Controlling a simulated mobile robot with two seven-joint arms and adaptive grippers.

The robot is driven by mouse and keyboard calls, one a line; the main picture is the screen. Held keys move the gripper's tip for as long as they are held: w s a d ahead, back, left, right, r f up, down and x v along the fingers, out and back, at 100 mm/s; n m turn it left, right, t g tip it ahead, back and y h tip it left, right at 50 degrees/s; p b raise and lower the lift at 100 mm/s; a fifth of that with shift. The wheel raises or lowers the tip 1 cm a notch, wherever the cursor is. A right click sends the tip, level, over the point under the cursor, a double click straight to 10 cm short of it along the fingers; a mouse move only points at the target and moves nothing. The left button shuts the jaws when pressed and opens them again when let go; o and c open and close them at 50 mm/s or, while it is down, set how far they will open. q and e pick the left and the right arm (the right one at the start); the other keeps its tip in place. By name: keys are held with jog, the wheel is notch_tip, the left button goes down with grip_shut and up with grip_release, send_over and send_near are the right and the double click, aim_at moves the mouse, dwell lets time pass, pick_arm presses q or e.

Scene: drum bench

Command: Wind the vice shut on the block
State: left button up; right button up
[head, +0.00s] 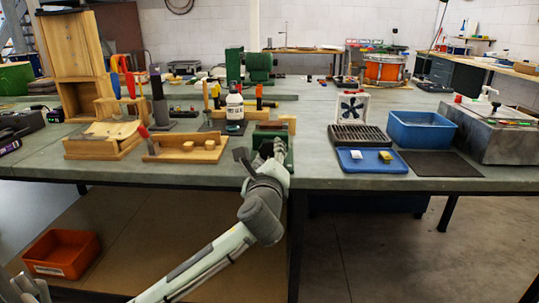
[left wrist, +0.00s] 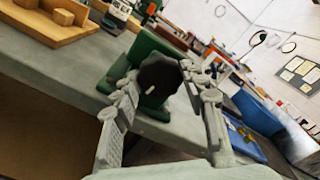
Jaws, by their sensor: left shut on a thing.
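The green vice (head: 289,158) is at the front edge of the bench, and its green body also shows in the left wrist view (left wrist: 146,48). A dark round handle part (left wrist: 160,76) is on the near side of the vice, between the fingers of my left gripper (head: 268,150). The gripper is shut on this part; its fingers flank it in the left wrist view (left wrist: 168,108). A pale wooden piece (head: 291,122) shows just behind the vice; I cannot tell whether it is the block or sits between the jaws.
A wooden tray with small blocks (head: 170,155) lies left of the vice. A white bottle (head: 235,108) stands behind it. A blue tray (head: 350,166), a dark ribbed box (head: 345,138) and a blue bin (head: 403,133) are to the right. The bench front (head: 215,175) is clear.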

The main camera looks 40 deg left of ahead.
pick_arm(q)
jog(key=m, duration=0.3)
jog(key=shift+s+d+f, duration=0.1)
jog(key=shift+f, duration=0.15)
jog(key=shift+m, duration=0.5)
jog(key=o, duration=1.2)
jog(key=shift+r, duration=0.2)
jog(key=shift+c, duration=0.2)
jog(key=v, duration=1.2)
jog(key=shift+s, duration=0.1)
